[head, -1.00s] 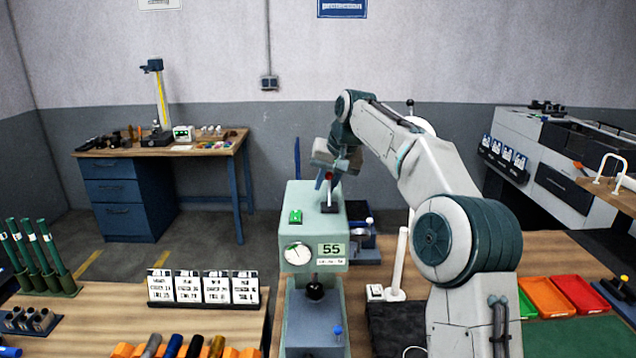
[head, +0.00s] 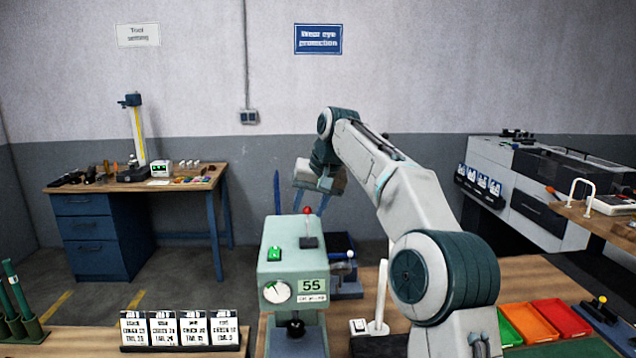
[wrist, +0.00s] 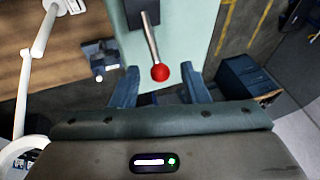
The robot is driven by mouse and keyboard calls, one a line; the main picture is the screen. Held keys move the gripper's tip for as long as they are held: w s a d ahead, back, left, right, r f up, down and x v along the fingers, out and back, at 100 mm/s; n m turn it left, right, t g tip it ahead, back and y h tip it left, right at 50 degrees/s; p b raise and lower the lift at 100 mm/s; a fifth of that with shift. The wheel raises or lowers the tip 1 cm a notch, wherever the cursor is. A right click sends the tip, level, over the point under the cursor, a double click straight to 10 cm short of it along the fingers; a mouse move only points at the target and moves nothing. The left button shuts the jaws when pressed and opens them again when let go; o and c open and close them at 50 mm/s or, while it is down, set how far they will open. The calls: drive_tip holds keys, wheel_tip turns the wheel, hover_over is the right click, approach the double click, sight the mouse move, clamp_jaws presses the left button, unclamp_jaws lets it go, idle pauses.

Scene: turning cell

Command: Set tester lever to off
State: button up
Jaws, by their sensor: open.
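The tester (head: 285,255) is a pale green machine with a dial and a "55" plate on its front. Its lever (head: 308,227) is a metal rod with a red ball knob, standing on a dark base plate on the tester's top. A green indicator (head: 274,254) sits left of the lever. My gripper (wrist: 159,88) is open and empty, apart from the knob. In the head view my gripper (head: 318,200) is above and behind the lever.
A white post (head: 380,295) stands right of the tester. A blue device (head: 343,275) with a small white-knobbed lever stands behind it. Red, orange and green trays (head: 530,325) lie at the right.

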drive_tip(key=v, duration=0.9)
drive_tip(key=shift+r, duration=0.2)
drive_tip(key=shift+s+d, duration=0.1)
drive_tip(key=shift+s, duration=0.1)
drive_tip(key=s+d+f+h+b, duration=0.1)
drive_tip(key=s+d+f+b, duration=0.2)
drive_tip(key=s+f, duration=1.2)
drive_tip(key=s+d+f+h+b, duration=0.2)
drive_tip(key=s+d+f, duration=0.6)
drive_tip(key=s+f, duration=0.8)
drive_tip(key=s+b, duration=0.1)
drive_tip(key=s, duration=0.4)
drive_tip(key=shift+d, duration=0.25)
drive_tip(key=shift+c, duration=0.5)
